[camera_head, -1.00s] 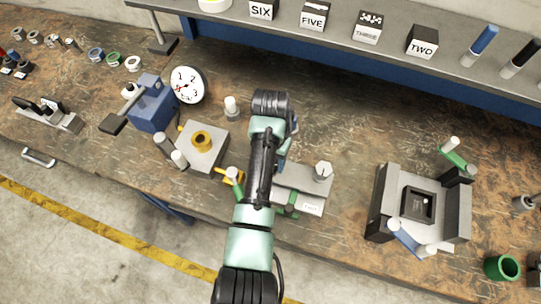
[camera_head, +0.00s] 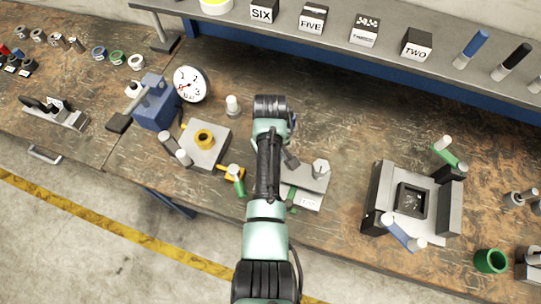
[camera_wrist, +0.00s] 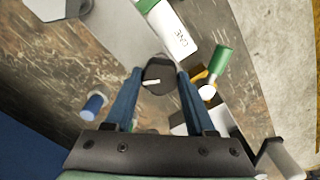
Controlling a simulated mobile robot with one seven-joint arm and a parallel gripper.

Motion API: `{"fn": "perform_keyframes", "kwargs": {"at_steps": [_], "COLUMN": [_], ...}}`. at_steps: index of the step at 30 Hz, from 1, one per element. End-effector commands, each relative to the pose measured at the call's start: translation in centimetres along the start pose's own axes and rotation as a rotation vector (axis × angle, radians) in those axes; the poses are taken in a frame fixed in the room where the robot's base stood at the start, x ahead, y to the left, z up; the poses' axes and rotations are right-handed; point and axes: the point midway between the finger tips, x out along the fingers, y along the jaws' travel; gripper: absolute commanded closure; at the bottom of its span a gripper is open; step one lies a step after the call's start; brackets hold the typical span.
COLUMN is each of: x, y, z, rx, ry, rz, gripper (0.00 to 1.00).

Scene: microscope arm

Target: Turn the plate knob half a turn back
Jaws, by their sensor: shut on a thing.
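The plate knob (camera_wrist: 158,75) is a dark round knob with a white pointer line, in the middle of the wrist view. My gripper (camera_wrist: 160,74) has its two blue fingers on either side of the knob and is shut on it. The pointer aims left in that view. In the head view, the grey plate (camera_head: 312,182) with a white label lies to the right of my arm. My arm hides the knob and most of the gripper there.
A pale hexagonal-topped post (camera_head: 320,167) stands on the plate. A green handle (camera_head: 237,185) and a block with a yellow ring (camera_head: 204,139) stand left of my arm. A grey fixture (camera_head: 410,205) is at the right. The bench between plate and fixture is clear.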

Motion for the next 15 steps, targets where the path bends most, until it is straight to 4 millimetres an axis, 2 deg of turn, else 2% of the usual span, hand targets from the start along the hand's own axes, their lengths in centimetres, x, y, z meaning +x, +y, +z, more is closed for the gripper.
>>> {"fn": "perform_keyframes", "kwargs": {"at_steps": [1,15], "x": [0.48,0.56], "y": [-0.21,-0.27], "z": [0.51,0.51], "rx": [-0.043,-0.387], "ry": [-0.014,-0.013], "rz": [-0.006,-0.008], "gripper": [1.00,1.00]}}
